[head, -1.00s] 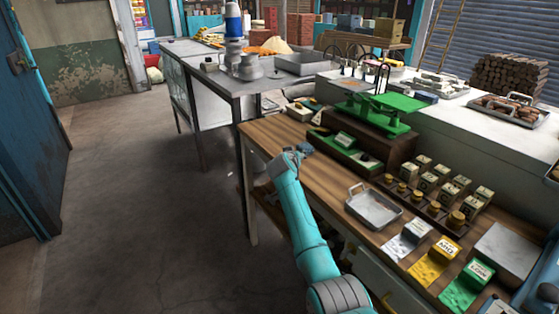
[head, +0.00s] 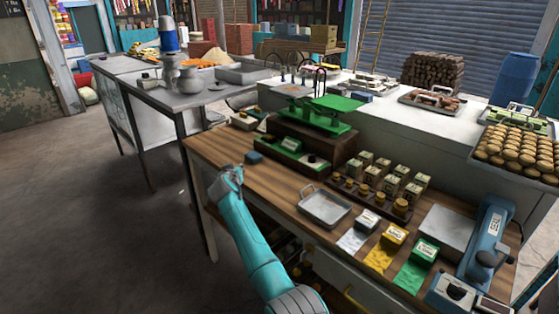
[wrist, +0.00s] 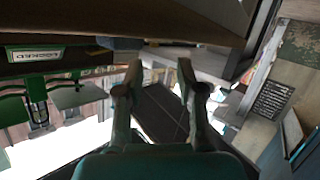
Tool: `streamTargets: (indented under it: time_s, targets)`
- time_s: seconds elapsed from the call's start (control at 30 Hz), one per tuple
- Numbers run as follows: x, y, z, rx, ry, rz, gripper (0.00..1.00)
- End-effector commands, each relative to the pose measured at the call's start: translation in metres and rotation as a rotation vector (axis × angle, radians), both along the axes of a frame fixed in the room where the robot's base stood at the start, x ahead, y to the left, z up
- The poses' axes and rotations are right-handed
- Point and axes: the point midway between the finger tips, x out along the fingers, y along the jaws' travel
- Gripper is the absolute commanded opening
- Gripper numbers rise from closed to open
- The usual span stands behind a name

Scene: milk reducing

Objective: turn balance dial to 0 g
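The green balance (head: 318,112) stands on a dark wooden box at the back of the wooden bench. A green panel (head: 292,143) with a white label sits at the box's front, with a small dark dial (head: 312,160) at its right end. The dial's reading is too small to tell.
A small blue block (head: 253,157) lies on the bench near my gripper. A metal tray (head: 325,207), brass weights (head: 382,197), several labelled boxes (head: 398,170) and a blue scale (head: 488,235) are to the right. Open floor (head: 120,235) is at the left.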

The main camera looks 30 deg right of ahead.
Motion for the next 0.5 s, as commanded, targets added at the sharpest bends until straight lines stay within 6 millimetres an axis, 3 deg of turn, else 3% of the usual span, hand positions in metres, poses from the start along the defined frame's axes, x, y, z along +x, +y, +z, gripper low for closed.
streamTargets:
  time_s: [0.17, 0.3, 0.4, 0.5]
  targets:
    - [-0.022, -0.059, 0.02, 0.062, 0.01, -0.224, 0.38]
    - [-0.061, -0.118, 0.043, 0.131, -0.015, -0.502, 0.38]
    - [-0.089, -0.149, 0.059, 0.17, -0.052, -0.679, 0.38]
    - [-0.111, -0.168, 0.07, 0.196, -0.087, -0.806, 0.38]
